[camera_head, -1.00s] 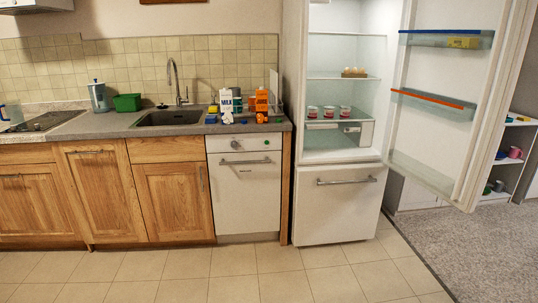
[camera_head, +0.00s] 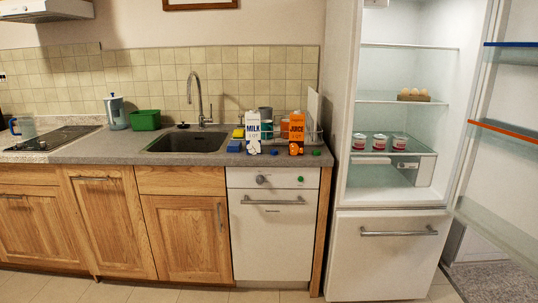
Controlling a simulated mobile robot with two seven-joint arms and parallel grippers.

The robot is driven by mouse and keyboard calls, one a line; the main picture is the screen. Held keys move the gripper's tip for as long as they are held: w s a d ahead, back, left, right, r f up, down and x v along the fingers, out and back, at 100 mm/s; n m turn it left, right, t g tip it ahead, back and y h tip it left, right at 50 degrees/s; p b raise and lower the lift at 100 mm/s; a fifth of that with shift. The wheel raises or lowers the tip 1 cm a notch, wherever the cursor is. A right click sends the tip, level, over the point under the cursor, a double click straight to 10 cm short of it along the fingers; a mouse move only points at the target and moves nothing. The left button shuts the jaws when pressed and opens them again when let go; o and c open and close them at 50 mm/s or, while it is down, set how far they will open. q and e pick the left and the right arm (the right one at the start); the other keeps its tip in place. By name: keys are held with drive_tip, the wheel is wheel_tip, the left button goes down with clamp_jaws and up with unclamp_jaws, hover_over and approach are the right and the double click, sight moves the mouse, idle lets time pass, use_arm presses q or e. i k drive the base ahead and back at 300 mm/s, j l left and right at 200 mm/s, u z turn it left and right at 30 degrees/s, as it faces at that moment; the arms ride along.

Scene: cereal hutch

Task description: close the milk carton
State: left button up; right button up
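A white and blue milk carton (camera_head: 253,132) stands upright on the counter, right of the sink. An orange juice carton (camera_head: 297,134) stands upright just to its right. A small dark blue object (camera_head: 274,152), possibly a cap, lies on the counter between the two cartons. A small green round object (camera_head: 316,153) lies right of the juice carton. Whether the milk carton's spout is capped is too small to tell. Neither of my grippers shows in the head view.
The sink (camera_head: 190,141) with its tap is left of the cartons, with a blue sponge (camera_head: 234,146) beside it. A dish rack stands behind the cartons. The fridge (camera_head: 349,150) stands open at the right. The floor in front of the dishwasher (camera_head: 272,230) is clear.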

sight(253, 121)
drive_tip(key=i+l, duration=0.35)
drive_tip(key=i, duration=0.15)
drive_tip(key=i+l+z, duration=0.1)
drive_tip(key=i+l, duration=0.25)
drive_tip(key=i, duration=0.15)
drive_tip(key=i+l, duration=0.3)
drive_tip(key=i, duration=0.2)
drive_tip(key=i+l+z, duration=0.15)
drive_tip(key=i+l, duration=0.15)
drive_tip(key=i, duration=0.2)
drive_tip(key=i+l, duration=0.2)
drive_tip(key=i, duration=0.3)
